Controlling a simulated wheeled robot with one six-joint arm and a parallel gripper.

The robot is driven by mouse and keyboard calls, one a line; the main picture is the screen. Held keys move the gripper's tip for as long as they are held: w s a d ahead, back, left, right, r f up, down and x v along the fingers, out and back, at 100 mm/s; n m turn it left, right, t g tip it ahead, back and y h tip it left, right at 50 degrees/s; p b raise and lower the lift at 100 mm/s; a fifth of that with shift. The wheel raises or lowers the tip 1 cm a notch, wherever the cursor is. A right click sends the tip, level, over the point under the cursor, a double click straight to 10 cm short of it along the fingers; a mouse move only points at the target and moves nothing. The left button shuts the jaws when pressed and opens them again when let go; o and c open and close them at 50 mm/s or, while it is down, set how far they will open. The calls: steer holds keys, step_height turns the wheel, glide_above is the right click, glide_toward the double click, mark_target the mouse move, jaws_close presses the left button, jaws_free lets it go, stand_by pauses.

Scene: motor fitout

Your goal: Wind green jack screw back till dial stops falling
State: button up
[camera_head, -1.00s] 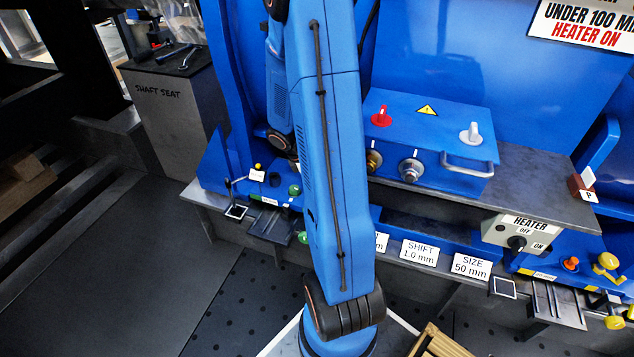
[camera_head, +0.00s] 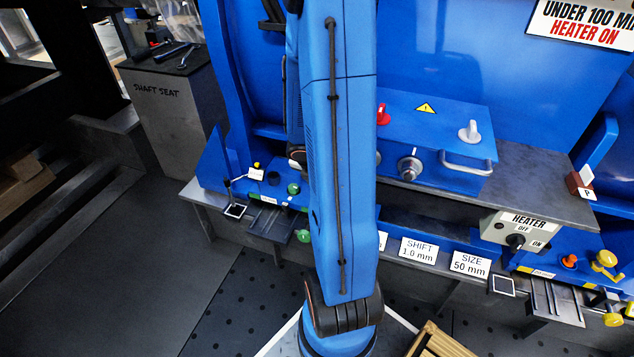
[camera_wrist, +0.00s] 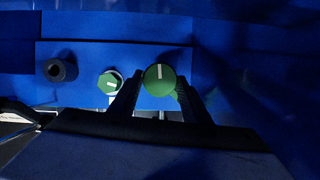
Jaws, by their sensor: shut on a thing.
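In the wrist view, my gripper (camera_wrist: 160,80) has its two dark fingers on either side of a round green screw head (camera_wrist: 159,77) with a white mark pointing up. It is shut on this head. A second, smaller green head (camera_wrist: 110,83) with a white mark is just left of the fingers, apart from them. In the head view, green heads show on the left blue mount (camera_head: 293,189) and below it (camera_head: 304,236). My arm hides the gripper there.
A black cylinder (camera_wrist: 57,69) sticks out left of the green heads. Right of my arm are a blue box with a red lever (camera_head: 383,114), a grey knob (camera_head: 410,167) and a handle (camera_head: 466,163). A heater switch box (camera_head: 515,232) stands farther right.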

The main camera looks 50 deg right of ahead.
steer(key=shift+n, duration=0.4)
steer(key=shift+d, duration=0.1)
steer(key=o, duration=1)
steer(key=shift+o, duration=0.2)
steer(key=v, duration=1.7)
steer(key=shift+s+r, duration=0.15)
steer(key=shift+s, duration=0.2)
